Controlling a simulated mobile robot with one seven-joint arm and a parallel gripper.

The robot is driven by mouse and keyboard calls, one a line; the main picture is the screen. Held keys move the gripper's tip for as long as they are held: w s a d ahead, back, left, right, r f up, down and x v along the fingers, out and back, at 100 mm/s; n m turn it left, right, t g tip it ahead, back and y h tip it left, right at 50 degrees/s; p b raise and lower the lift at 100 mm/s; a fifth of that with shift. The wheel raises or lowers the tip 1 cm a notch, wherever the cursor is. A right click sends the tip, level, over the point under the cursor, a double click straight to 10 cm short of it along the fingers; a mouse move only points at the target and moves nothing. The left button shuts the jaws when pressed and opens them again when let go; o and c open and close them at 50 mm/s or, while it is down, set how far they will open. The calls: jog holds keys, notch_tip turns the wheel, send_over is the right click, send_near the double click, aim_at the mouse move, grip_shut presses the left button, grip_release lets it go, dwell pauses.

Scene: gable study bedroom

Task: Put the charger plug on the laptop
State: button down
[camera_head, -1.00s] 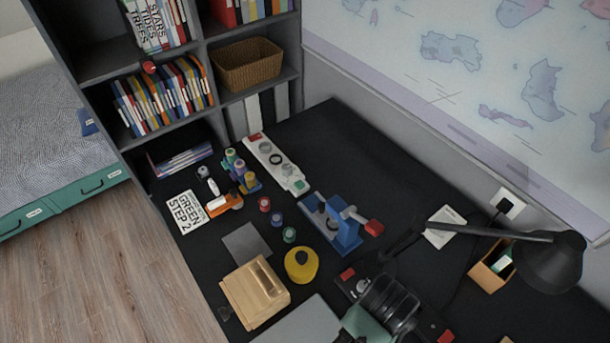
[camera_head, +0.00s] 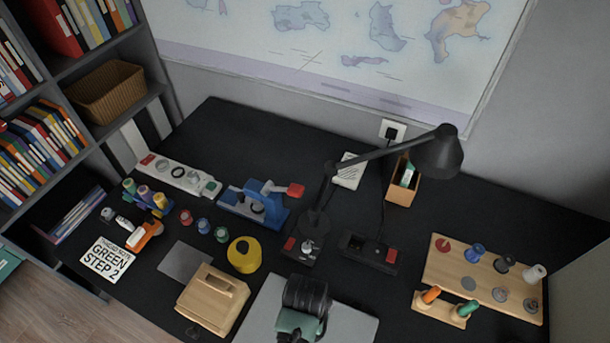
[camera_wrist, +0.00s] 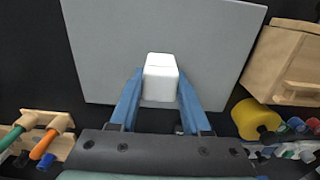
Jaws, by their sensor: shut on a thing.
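The charger plug (camera_wrist: 160,64) is a white block between the blue fingers of my gripper (camera_wrist: 160,88) in the wrist view. My gripper is shut on it. The laptop is a flat grey slab (camera_wrist: 105,45) behind and below the plug in the wrist view; I cannot tell whether the plug touches it. In the head view the laptop (camera_head: 258,318) lies at the front middle of the desk, with my dark wrist above it. My wrist hides the plug and fingertips there.
A wooden box (camera_head: 207,302) and a yellow round thing (camera_head: 244,255) stand left of the laptop. A lamp (camera_head: 303,247) and a black unit with a red switch (camera_head: 368,252) are behind it. A wooden rack (camera_head: 483,280) is at right. Bare desk shows between.

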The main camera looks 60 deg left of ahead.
jog(key=shift+f, duration=1)
jog(key=shift+f, duration=0.1)
jog(key=shift+c, duration=1.8)
grip_release()
notch_tip(320, 180, up, 12)
jog(key=shift+r+p, duration=0.15)
jog(key=shift+p, duration=0.15)
